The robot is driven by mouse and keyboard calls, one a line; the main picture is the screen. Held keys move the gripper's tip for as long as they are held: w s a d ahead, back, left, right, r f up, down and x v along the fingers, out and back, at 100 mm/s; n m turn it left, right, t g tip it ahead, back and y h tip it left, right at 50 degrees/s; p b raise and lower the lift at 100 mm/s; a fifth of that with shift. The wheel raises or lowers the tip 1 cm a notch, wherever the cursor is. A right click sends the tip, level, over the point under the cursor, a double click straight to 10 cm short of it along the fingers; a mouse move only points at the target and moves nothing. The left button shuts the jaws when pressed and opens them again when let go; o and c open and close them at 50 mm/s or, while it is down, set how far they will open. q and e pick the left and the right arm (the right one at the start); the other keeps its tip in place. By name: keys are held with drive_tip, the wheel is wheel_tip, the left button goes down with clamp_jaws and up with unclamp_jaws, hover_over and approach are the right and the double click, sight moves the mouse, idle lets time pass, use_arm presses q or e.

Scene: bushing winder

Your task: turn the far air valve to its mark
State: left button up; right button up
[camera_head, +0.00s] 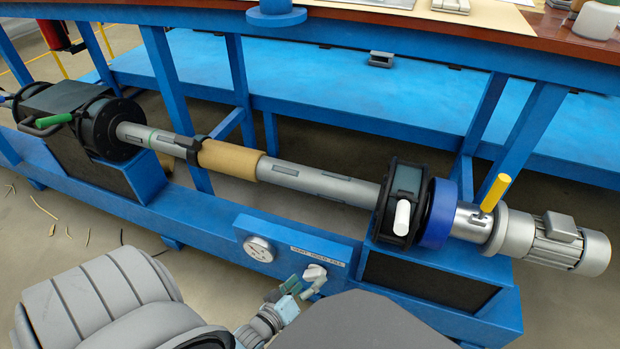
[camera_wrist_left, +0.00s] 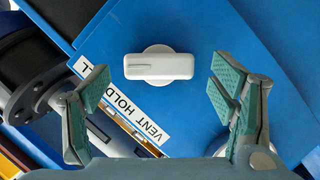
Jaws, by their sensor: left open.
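The white air valve knob (camera_head: 314,272) sits on the blue front panel, below a white label (camera_head: 319,254) with VENT, HOLD and FILL. In the left wrist view the knob (camera_wrist_left: 158,65) has a raised bar with a thin dark line toward its left end. The label (camera_wrist_left: 140,120) is partly hidden there by a finger. My left gripper (camera_head: 296,288) is open in front of the knob. In the wrist view its two green-padded fingers (camera_wrist_left: 160,92) stand apart on either side of the knob, not touching it. My right gripper is out of view.
A round gauge (camera_head: 259,248) is left of the knob on the panel. Above runs a grey shaft (camera_head: 320,183) with a tan sleeve (camera_head: 229,158). A black chuck with a white handle (camera_head: 402,217) and a motor (camera_head: 565,240) stand to the right.

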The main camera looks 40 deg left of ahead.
use_arm(q)
drive_tip(key=shift+w+f, duration=0.1)
drive_tip(key=shift+w, duration=0.55)
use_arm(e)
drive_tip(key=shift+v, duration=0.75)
use_arm(q)
drive_tip(key=shift+c, duration=0.4)
drive_tip(key=c, duration=1.1)
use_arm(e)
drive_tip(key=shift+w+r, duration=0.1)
